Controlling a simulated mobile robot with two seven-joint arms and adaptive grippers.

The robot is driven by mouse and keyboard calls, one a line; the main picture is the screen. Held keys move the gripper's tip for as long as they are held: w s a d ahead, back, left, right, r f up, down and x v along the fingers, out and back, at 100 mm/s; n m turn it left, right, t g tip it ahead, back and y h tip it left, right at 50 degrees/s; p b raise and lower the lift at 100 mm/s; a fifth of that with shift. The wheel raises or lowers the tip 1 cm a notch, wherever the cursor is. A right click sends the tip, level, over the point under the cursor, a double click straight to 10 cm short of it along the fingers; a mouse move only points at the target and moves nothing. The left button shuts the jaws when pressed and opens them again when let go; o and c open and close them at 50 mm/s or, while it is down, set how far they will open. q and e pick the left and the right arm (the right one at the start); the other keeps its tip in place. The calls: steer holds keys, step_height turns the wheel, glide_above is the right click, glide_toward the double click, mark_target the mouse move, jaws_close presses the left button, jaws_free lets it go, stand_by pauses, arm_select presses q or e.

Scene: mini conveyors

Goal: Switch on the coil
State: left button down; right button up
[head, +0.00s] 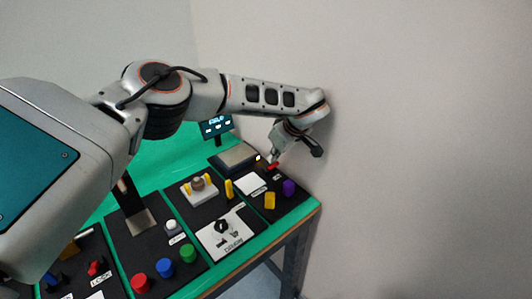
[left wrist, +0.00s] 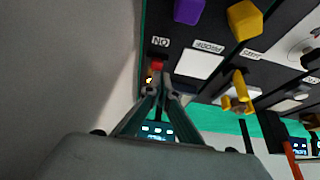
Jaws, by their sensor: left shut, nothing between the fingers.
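A small red switch (head: 273,166) sits at the far right end of the black panels. It also shows in the left wrist view (left wrist: 157,65), partly hidden by my fingertips, beside a small white label (left wrist: 160,41). My left gripper (head: 275,157) is shut and empty, with its tips at the red switch; I cannot tell whether they touch it. In the left wrist view its fingers (left wrist: 166,80) point at the switch. A small orange-lit spot (left wrist: 149,80) glows beside it. A brown, coil-like cylinder (head: 198,182) stands on a white base between yellow parts. My right gripper is out of view.
A white plate (head: 251,184), a yellow block (head: 270,201) and a purple block (head: 289,188) lie near the switch. Red, blue and green buttons (head: 188,253) stand at the front. A small display (head: 216,127) stands behind. A bare wall (head: 420,150) is close on the right.

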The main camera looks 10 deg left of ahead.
arm_select(q)
steer(key=shift+s+d+f, duration=0.1)
steer(key=shift+d, duration=0.2)
steer(key=shift+a, duration=0.15)
steer(key=shift+w+a+f, duration=0.15)
steer(key=shift+w+a, duration=0.3)
steer(key=shift+a, duration=0.1)
